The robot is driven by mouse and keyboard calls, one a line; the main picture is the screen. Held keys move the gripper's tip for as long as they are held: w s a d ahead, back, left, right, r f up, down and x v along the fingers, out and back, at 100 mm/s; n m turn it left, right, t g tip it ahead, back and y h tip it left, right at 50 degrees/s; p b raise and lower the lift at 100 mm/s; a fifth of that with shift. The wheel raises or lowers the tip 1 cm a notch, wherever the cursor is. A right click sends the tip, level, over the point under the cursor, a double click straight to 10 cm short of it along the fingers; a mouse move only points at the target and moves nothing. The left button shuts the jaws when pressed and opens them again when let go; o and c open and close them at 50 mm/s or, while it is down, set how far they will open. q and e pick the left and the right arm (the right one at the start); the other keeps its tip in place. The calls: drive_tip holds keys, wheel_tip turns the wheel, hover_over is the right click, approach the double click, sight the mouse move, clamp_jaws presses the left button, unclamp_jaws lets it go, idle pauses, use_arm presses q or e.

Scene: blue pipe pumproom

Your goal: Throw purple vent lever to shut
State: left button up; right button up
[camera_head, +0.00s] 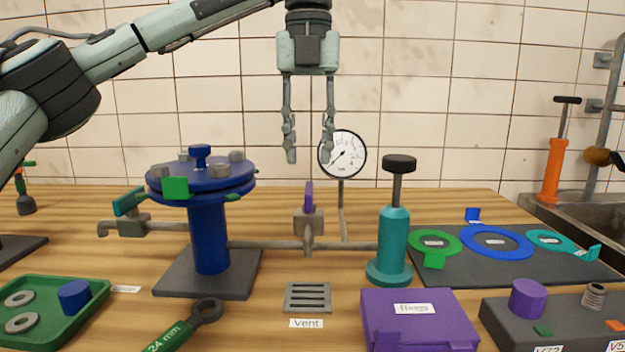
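The purple vent lever (309,196) stands upright on a small grey-brown valve body (308,222) in the middle of the table. The valve sits on a horizontal pipe (270,245), above a floor grate (307,298) with a "Vent" label. My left gripper (309,155) comes down from above with its two fingers pointing down and apart. It is open and empty, and its fingertips appear a little above the lever in the picture. I cannot tell the exact depth between them. My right gripper is not in view.
A blue flanged vessel (209,235) stands left of the valve, a teal pump (394,240) right. A pressure gauge (342,154) rises behind. A purple box (418,318), a 24 mm wrench (185,328) and a green tray (50,330) lie in front.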

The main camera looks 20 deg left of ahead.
sight(309, 187)
use_arm(q)
wheel_tip(309, 187, down, 4)
drive_tip(key=shift+f, duration=0.85)
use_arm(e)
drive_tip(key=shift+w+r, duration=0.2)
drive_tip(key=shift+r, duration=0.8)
use_arm(q)
clamp_jaws()
